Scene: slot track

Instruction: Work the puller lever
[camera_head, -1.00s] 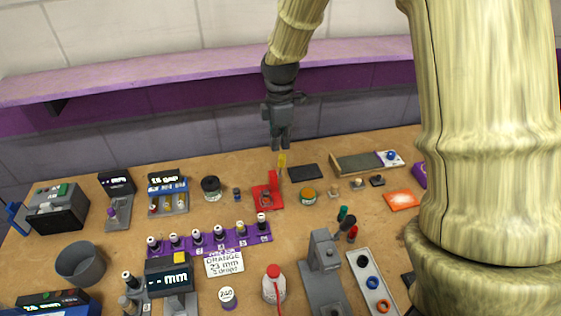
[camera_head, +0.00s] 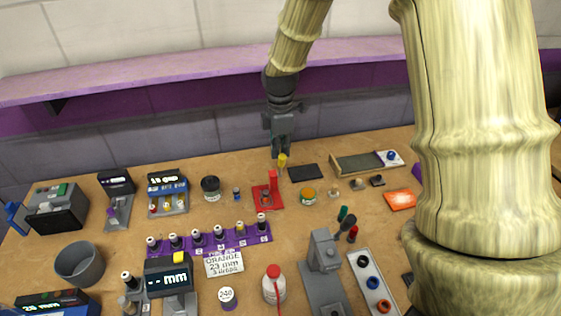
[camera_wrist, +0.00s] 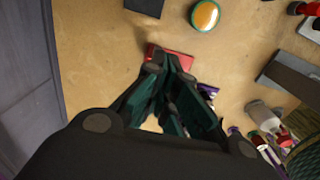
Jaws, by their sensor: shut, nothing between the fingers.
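The puller is a small red device (camera_head: 267,197) with a red upright, standing on the table below my gripper in the head view. Its lever has a yellow end (camera_head: 282,160) and stands up behind the red upright. My gripper (camera_head: 279,154) points down, shut and empty, just left of the yellow end; I cannot tell whether they touch. In the wrist view the red base (camera_wrist: 178,60) shows just beyond the fingertips of my gripper (camera_wrist: 170,70); the yellow end is not visible there, probably hidden by the fingers.
A dark flat pad (camera_head: 306,173) lies right of the puller, and an orange-lidded jar (camera_head: 308,196) stands front right. A dark jar (camera_head: 211,188) and a small blue-topped bottle (camera_head: 237,194) stand to the left. A purple rack (camera_head: 215,240) lies in front. The wall is close behind.

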